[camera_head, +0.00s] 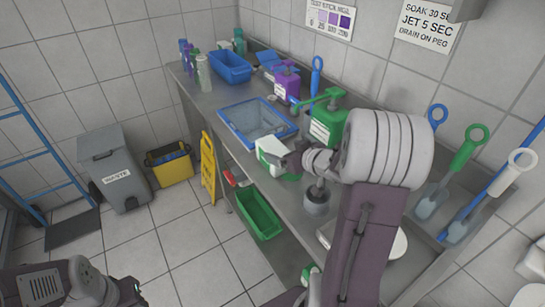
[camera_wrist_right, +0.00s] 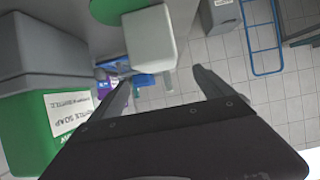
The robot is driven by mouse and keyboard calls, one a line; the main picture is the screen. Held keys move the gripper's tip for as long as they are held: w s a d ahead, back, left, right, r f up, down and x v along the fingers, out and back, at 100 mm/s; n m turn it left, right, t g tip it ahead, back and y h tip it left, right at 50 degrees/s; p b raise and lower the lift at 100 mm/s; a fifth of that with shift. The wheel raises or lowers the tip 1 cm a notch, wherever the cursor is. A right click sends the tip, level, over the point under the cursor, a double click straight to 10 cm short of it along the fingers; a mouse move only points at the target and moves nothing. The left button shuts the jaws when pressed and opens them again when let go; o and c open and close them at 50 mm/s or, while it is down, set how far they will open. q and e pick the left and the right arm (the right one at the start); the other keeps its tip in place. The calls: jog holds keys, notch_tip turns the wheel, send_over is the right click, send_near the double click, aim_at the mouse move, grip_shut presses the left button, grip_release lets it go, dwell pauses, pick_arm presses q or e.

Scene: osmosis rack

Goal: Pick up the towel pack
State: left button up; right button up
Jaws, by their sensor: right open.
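A white pack with green on it (camera_head: 270,148), which looks like the towel pack, stands on the steel counter just left of my right gripper. My right gripper (camera_head: 284,160) is open, with its fingers partly hidden at the pack's right side. In the right wrist view its two fingers (camera_wrist_right: 165,90) are apart with nothing between the tips. A pale block (camera_wrist_right: 152,45), probably the same pack, shows beyond the left finger. I cannot tell whether they touch. My left gripper (camera_head: 130,291) is low at the left; its jaw opening is unclear.
A green soap jug (camera_head: 328,128) stands close behind the right gripper; it also shows in the wrist view (camera_wrist_right: 30,135). A blue tray (camera_head: 257,122) sits left of the pack, with a purple pump bottle (camera_head: 285,82) behind. A green bin (camera_head: 258,212) is below the counter.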

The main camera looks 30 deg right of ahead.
aim_at(274, 147)
jog(key=b+x, duration=0.1)
jog(key=x, duration=0.7)
jog(key=shift+w+d+f, duration=0.1)
jog(key=shift+w+f, duration=0.05)
jog(key=shift+f, duration=0.05)
jog(key=shift+r, duration=0.1)
jog(key=shift+c, duration=0.3)
jog(key=c, duration=1.5)
